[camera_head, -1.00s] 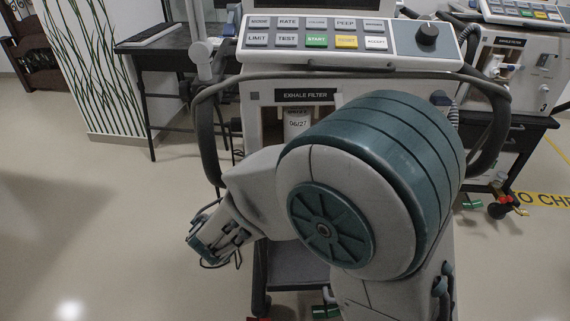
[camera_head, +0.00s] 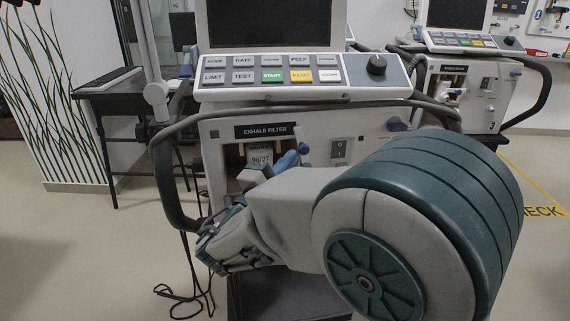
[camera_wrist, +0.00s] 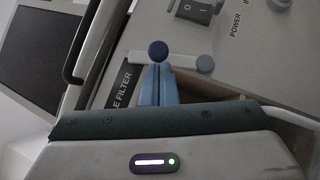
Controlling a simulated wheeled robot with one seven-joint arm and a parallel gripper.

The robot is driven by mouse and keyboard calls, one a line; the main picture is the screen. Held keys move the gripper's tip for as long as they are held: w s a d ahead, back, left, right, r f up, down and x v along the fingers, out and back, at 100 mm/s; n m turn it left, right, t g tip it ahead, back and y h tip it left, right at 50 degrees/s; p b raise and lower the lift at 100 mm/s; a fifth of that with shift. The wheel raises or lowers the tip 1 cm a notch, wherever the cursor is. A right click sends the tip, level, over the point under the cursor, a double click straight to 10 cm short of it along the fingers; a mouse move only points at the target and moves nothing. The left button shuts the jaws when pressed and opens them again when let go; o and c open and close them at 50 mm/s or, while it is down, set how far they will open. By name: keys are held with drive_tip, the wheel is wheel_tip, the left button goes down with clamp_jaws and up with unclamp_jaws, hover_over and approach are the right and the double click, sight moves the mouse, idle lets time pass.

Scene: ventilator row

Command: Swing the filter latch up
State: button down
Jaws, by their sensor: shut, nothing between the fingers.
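The filter latch is a pale grey arm (camera_wrist: 185,60) with a dark blue knob (camera_wrist: 158,50) at one end and a round grey end at the other. Against the panel lettering, the arm appears roughly upright with the knob at the top. The knob also shows in the head view (camera_head: 303,148), right of the filter opening. My gripper (camera_wrist: 159,75) has its pale blue fingers closed together, empty, just by the knob. I cannot tell whether they touch it. In the head view my gripper (camera_head: 287,161) is in front of the opening. My arm hides the lower panel.
The filter (camera_head: 260,158) sits in the opening below the EXHALE FILTER label (camera_head: 265,131). A power switch (camera_head: 338,151) is to the right. Another ventilator (camera_head: 465,95) stands at right. Open floor lies at left.

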drive_tip(key=shift+w+d+r+m+g, duration=0.1)
drive_tip(key=shift+d+r+m+g, duration=0.2)
drive_tip(key=shift+m+g, duration=0.35)
drive_tip(key=shift+d+r+m+g, duration=0.25)
drive_tip(key=shift+r+m+g, duration=0.05)
drive_tip(key=shift+m+g, duration=0.3)
drive_tip(key=w+a+f+v, duration=0.1)
drive_tip(key=w+a+v, duration=0.1)
drive_tip(key=v, duration=1.1)
drive_tip(key=s+d+r+m+g+y+p, duration=0.1)
drive_tip(key=s+d+r+m+g+p, duration=0.15)
drive_tip(key=d+g+p, duration=0.5)
drive_tip(key=s+d+r+m+g+p, duration=0.25)
drive_tip(key=d+r+g+p, duration=0.2)
drive_tip(key=d+p, duration=0.6)
drive_tip(key=s+d+r+m+y+p, duration=0.2)
drive_tip(key=s+r+m+y+p, duration=0.1)
drive_tip(key=p, duration=0.4)
drive_tip(key=s+d+r+m+y+p, duration=0.3)
drive_tip(key=r+m+y+p, duration=0.1)
drive_tip(key=r+y+p, duration=0.2)
wheel_tip(320, 180, up, 2)
drive_tip(key=shift+r+m+g+y+p, duration=0.1)
drive_tip(key=shift+m+g+y+p, duration=0.3)
drive_tip(key=shift+y, duration=0.3)
